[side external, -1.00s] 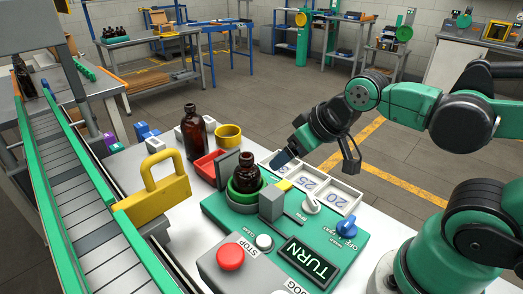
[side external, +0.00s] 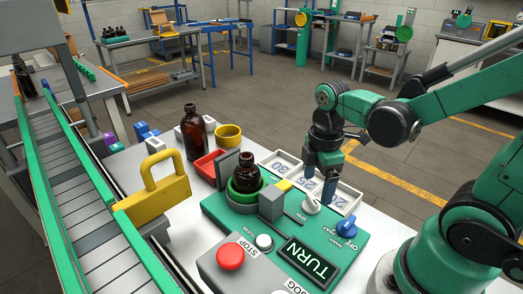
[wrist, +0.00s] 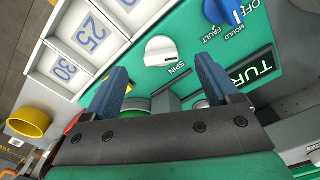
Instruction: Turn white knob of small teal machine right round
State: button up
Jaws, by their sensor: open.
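The small teal machine (side external: 222,209) stands on the white table. Its white knob (side external: 311,203), a round cap with a raised bar, also shows in the wrist view (wrist: 160,51) beside the label SPIN. My gripper (side external: 320,178) points down, open and empty, above the number tray and behind the knob. In the wrist view its two blue fingers (wrist: 160,66) are spread, with the knob between and beyond their tips. They look clear of the knob. The machine's display (side external: 308,262) reads TURN. A small amber bottle (side external: 247,167) stands in the green holder.
A blue knob (side external: 347,228) sits right of the white one. A grey block (side external: 271,204) stands close on its left. The red STOP button (side external: 231,257) is in front. The number tray (side external: 283,159) lies behind. A yellow padlock-shaped object (side external: 158,190) and a tall bottle (side external: 194,132) stand left.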

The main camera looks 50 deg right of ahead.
aim_at(312, 203)
jog(key=shift+f, duration=1.8)
grip_shut()
